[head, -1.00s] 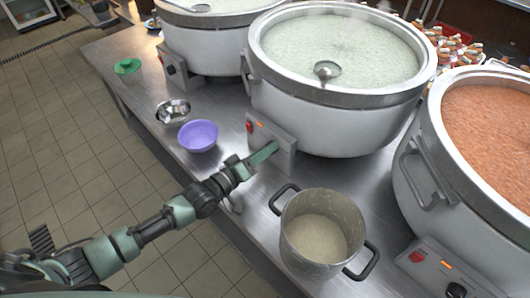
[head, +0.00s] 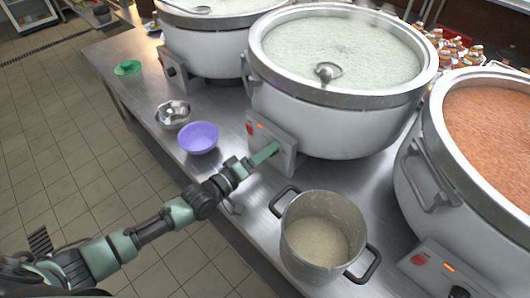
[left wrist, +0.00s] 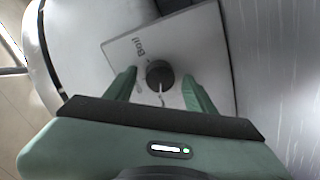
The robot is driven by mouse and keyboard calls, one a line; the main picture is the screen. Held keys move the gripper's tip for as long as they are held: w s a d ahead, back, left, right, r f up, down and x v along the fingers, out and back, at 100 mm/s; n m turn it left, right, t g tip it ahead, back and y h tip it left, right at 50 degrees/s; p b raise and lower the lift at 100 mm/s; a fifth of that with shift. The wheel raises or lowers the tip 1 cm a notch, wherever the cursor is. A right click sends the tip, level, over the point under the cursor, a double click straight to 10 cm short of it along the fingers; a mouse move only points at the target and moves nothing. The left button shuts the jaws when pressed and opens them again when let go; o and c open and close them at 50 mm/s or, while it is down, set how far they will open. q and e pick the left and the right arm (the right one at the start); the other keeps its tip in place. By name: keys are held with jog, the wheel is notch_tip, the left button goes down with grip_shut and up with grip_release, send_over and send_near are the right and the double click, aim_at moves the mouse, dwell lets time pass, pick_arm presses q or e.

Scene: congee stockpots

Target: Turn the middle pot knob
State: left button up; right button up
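The middle pot (head: 335,120) is a large white pot with a steel rim, full of pale congee, with a ladle in it. Its control panel (head: 288,160) has a red switch and an orange light. In the left wrist view, the panel (left wrist: 205,45) bears the word "Boil" and a dark round knob (left wrist: 160,74) with a white pointer line. My left gripper (head: 265,153) is at this panel. Its two green fingers (left wrist: 160,88) are open, one on each side of the knob, with gaps visible. The head view hides the knob behind the fingers. My right gripper is not in view.
A small steel pot (head: 322,240) of congee stands close to the right of my left gripper. A purple bowl (head: 198,138), a metal bowl (head: 172,115) and a green-lidded container (head: 128,69) stand left. Other large pots flank the middle one: left (head: 205,55), right (head: 440,190).

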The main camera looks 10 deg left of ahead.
pick_arm(q)
jog(key=b+v, duration=0.1)
jog(key=v, duration=0.7)
dwell(0.7)
